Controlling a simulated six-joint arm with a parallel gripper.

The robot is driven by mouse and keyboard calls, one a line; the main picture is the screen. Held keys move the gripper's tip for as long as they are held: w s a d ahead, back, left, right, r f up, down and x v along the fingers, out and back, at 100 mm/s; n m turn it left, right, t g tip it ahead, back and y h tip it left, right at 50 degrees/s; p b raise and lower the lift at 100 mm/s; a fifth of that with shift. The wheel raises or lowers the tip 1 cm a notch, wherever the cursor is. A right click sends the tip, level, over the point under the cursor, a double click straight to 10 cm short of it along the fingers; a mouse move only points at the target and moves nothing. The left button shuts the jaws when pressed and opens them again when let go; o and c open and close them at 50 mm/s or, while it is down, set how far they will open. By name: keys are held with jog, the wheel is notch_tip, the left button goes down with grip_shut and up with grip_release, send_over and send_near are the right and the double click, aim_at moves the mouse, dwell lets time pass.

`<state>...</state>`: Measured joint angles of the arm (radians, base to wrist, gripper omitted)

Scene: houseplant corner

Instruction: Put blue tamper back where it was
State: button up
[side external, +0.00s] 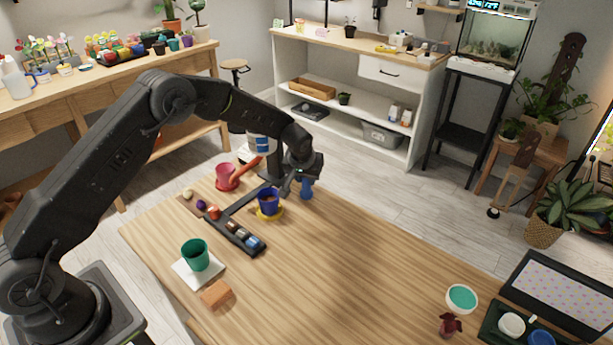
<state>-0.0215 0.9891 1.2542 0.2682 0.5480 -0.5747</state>
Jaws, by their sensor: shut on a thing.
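The blue tamper (306,188) is upright just below my gripper (304,175), near the far edge of the wooden table. My gripper points down and is shut on its upper part. I cannot tell whether the tamper's foot touches the table. To its left a blue pot (267,201) with dark contents stands on a yellow saucer (272,216). A black rack (226,213) with several small items in its front part lies left of that pot.
A red pot (225,172) stands at the far left, near small balls (201,204). A green pot (195,254) on a white square (182,273) and an orange-brown block (216,293) are in front. The table's middle is clear. A teal-filled bowl (462,298) is at the right.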

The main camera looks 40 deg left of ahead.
jog(key=o, duration=0.9)
jog(key=shift+f, duration=0.1)
jog(key=v, duration=1.2)
jog(key=shift+s, duration=0.1)
jog(key=s+r+m+t, duration=0.1)
jog(key=s+r+m, duration=0.1)
jog(key=s+r, duration=1.5)
jog(key=s, duration=0.6)
jog(key=s+d+f+m+h, duration=0.1)
jog(key=s, duration=0.5)
jog(key=s+d+m, duration=0.1)
jog(key=s, duration=0.5)
jog(key=shift+s+f+t+h, duration=0.15)
jog(key=shift+s+t+h, duration=0.15)
jog(key=shift+s+h, duration=0.1)
